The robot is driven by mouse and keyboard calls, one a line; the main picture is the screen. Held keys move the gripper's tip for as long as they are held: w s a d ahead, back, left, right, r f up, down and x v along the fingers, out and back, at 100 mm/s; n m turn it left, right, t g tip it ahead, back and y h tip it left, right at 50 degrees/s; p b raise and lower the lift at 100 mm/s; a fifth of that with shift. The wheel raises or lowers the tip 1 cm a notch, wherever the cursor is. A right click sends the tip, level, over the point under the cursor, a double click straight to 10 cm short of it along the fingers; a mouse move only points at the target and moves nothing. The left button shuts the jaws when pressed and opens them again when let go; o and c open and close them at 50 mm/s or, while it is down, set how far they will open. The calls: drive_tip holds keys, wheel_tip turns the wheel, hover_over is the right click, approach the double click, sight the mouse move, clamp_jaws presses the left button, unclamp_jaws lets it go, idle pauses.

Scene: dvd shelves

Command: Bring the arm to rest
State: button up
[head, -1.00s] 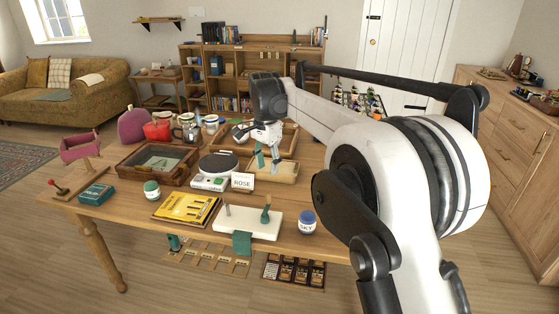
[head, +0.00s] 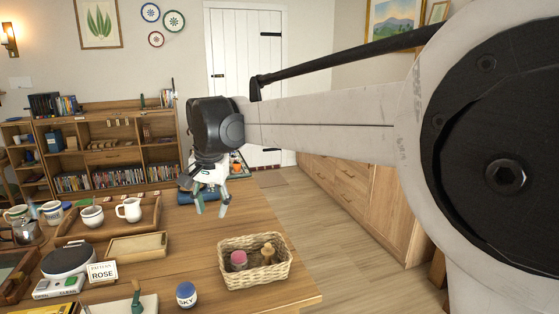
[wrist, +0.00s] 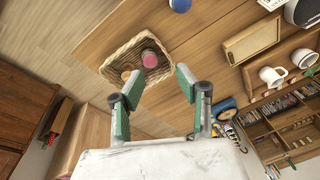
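My gripper (head: 211,200) hangs above the back part of the wooden table in the head view, its fingers pointing down. In the wrist view my gripper (wrist: 155,98) shows two green-padded fingers spread apart with nothing between them. A wicker basket (head: 254,283) stands on the table in front of and to the right of my gripper. It holds a pink-topped jar (head: 238,260) and a tan wooden item (head: 268,253). The basket also shows in the wrist view (wrist: 104,68), beyond the fingertips.
A blue SKY jar (head: 186,295), a ROSE sign (head: 102,272), an empty wooden tray (head: 137,247) and a mug tray (head: 70,238) are on the table. A blue thing (head: 186,197) lies close behind my gripper. The table's right part is mostly clear.

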drive_tip(key=s+d+r+t, duration=0.1)
drive_tip(key=s+d, duration=0.4)
drive_tip(key=d, duration=0.6)
drive_tip(key=s+d+r+t, duration=0.15)
drive_tip(key=s+d, duration=0.45)
drive_tip(key=d, duration=0.6)
drive_tip(key=s+d+f+t, duration=0.1)
drive_tip(key=s+d+f, duration=0.4)
drive_tip(key=s+d, duration=0.2)
drive_tip(key=s+d+f+n+t+h, duration=0.1)
drive_tip(key=s+d+f+t, duration=0.1)
drive_tip(key=s+d+f, duration=0.3)
drive_tip(key=s+d, duration=0.1)
drive_tip(key=s, duration=0.2)
drive_tip(key=shift+s+d+f, duration=0.2)
drive_tip(key=shift+s+d, duration=0.2)
